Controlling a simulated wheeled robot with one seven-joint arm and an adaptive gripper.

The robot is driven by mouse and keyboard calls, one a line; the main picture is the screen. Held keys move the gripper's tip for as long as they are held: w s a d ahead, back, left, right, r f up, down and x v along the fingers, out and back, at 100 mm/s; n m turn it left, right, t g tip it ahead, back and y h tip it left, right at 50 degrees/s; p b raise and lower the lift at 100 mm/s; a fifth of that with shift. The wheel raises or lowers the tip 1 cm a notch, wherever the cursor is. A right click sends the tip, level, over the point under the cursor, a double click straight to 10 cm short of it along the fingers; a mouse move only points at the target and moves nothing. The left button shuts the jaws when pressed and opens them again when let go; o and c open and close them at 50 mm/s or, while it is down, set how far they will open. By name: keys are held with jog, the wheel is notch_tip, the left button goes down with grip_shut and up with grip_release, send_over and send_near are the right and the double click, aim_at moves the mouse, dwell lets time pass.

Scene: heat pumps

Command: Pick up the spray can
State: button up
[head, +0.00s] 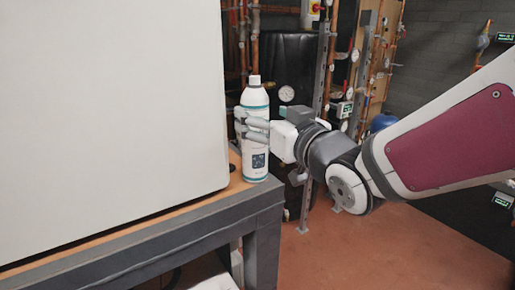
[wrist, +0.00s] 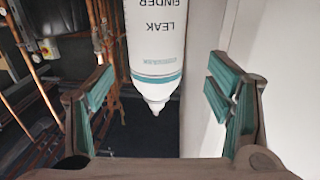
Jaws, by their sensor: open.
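The spray can (head: 256,150) is white with teal bands and a white cap. It stands upright on the right end of a table (head: 262,205), beside a large white panel. My gripper (head: 250,124) is at the can's upper part, reaching in from the right, with its fingers beside the can. In the wrist view the can (wrist: 155,45) appears upside down, with "LEAK FINDER" lettering, between the two teal-padded fingers of my gripper (wrist: 165,98). Gaps show on both sides of the can there, so the fingers are open.
The large white box (head: 110,100) fills the left side, close to the can, and its wall (wrist: 215,60) is near one finger in the wrist view. Copper pipes (head: 325,60) and gauges stand behind. The red-brown floor (head: 400,245) is clear at right.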

jog(key=shift+f+p+x, duration=0.2)
jog(key=shift+p+x, duration=0.4)
jog(key=shift+x, duration=2.15)
jog(key=shift+d, duration=0.2)
grip_shut()
